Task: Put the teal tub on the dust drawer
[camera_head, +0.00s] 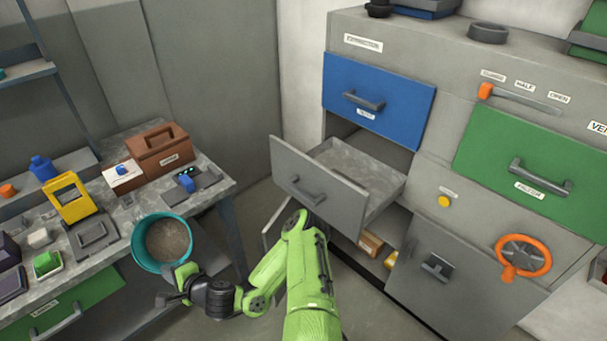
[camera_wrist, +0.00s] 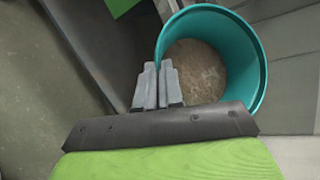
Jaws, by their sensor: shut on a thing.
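The teal tub (camera_head: 137,243) is round and open at the top, with brownish-grey material inside. It is at the front edge of the left workbench in the head view. My gripper (camera_head: 177,283) is shut on its near rim. In the wrist view, the fingers (camera_wrist: 158,88) pinch the wall of the tub (camera_wrist: 252,50). The dust drawer is most likely the open grey drawer (camera_head: 310,182) under the blue drawer; its own label is not visible. It is pulled out, and its inside floor looks bare and dusty.
The workbench (camera_head: 217,188) carries a brown box (camera_head: 160,150), a yellow-framed device (camera_head: 70,198) and several small items. Below the open drawer, a low compartment holds small boxes (camera_head: 370,244). A green drawer (camera_head: 525,170) and an orange wheel (camera_head: 520,257) are at the right.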

